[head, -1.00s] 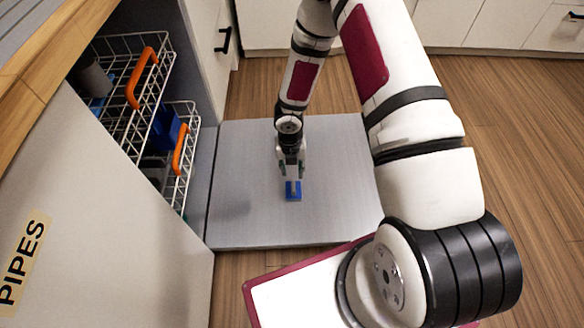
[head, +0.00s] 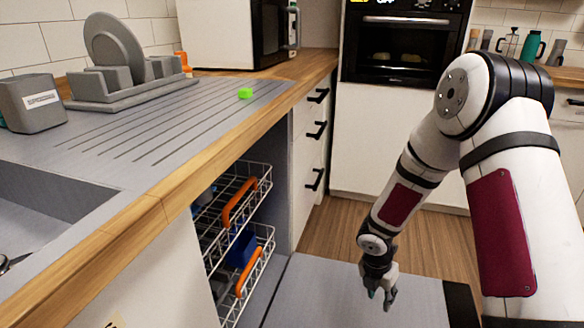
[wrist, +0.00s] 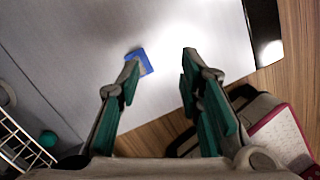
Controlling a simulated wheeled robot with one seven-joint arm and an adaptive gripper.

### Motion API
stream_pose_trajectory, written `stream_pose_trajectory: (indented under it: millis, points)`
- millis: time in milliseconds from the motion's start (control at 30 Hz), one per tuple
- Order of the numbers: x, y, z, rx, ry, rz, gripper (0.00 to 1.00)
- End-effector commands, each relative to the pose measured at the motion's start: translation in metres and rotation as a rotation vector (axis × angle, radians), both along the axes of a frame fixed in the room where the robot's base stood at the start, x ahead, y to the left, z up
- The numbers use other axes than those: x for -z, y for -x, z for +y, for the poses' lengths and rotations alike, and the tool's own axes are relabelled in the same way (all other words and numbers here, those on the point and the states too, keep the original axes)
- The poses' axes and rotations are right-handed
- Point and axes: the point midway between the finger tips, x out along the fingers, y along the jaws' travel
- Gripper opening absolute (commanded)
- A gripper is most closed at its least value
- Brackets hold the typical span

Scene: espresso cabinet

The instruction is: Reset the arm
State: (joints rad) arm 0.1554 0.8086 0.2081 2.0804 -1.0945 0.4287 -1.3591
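My arm reaches down at the right of the head view. My gripper (head: 380,296) hangs above the lowered grey door panel (head: 310,290). In the wrist view my gripper (wrist: 160,64) shows its green-padded fingers spread apart, with nothing between them. A small blue object (wrist: 143,65) lies on the panel just beyond the left fingertip in the picture, apart from the gripper. It does not show in the head view now.
Two wire racks with orange handles, the upper (head: 240,200) and lower (head: 250,270), stand partly out left of my gripper. The lower holds a blue item (head: 241,248). The wooden counter edge (head: 150,212) runs above them.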

Motion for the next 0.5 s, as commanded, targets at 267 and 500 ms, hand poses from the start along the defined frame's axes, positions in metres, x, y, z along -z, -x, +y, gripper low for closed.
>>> stream_pose_trajectory:
  millis: [267,500]
  points:
    - [-0.134,0.022,-0.035,0.513,0.119,-0.180,0.33]
    - [-0.226,0.076,-0.044,0.964,0.141,-0.320,0.33]
